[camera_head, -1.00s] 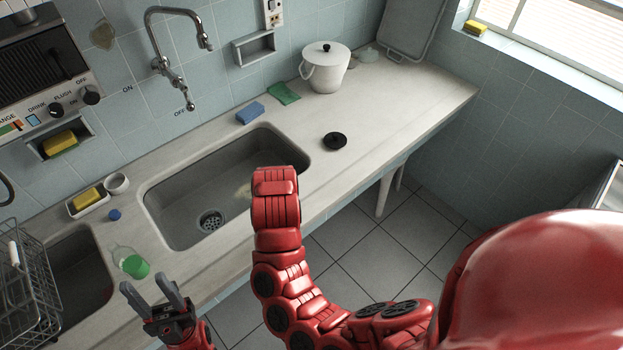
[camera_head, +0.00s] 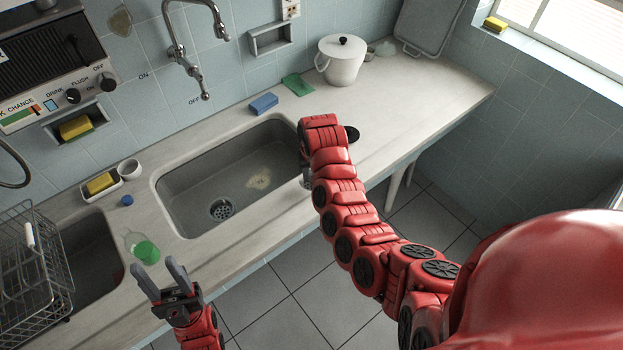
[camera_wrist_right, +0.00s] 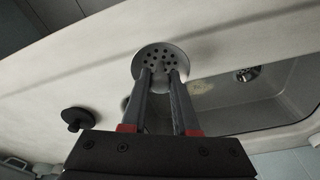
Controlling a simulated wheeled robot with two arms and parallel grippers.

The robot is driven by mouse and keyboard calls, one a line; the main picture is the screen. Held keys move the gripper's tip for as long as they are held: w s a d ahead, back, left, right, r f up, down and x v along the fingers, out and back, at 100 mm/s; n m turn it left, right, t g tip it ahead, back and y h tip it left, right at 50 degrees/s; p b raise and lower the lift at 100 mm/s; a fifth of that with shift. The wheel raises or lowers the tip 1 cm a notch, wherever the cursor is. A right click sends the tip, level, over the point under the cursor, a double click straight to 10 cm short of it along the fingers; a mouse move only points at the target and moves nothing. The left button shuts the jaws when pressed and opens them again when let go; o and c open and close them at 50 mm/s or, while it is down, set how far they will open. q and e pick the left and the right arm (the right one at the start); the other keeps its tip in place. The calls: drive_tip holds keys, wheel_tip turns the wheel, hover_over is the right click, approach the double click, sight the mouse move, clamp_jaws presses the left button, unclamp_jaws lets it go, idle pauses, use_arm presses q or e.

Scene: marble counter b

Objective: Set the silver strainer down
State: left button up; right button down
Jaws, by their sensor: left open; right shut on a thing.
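The silver strainer (camera_wrist_right: 161,58), a round metal disc with holes, is held between the fingertips of my right gripper (camera_wrist_right: 160,76) in the right wrist view. It is over the counter strip beside the sink basin; I cannot tell whether it touches the counter. In the head view my right forearm hides most of it, and a small grey part (camera_head: 306,179) shows at the arm's left edge, near the basin's right end. My left gripper (camera_head: 156,266) is open and empty, low at the left by the counter's front edge.
The large sink (camera_head: 190,180) has a drain (camera_head: 221,209). A black plug (camera_head: 352,134) lies right of my right arm; it also shows in the right wrist view (camera_wrist_right: 75,118). A green-filled bottle (camera_head: 145,248) is near my left gripper. The counter at right (camera_head: 420,100) is clear.

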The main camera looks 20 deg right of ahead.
sight(311, 184)
drive_tip(key=shift+f+p, duration=0.2)
drive_tip(key=shift+p, duration=0.1)
drive_tip(key=shift+f+p, duration=0.55)
drive_tip(key=shift+f, duration=0.8)
drive_tip(key=shift+f, duration=0.1)
drive_tip(key=c, duration=0.7)
unclamp_jaws()
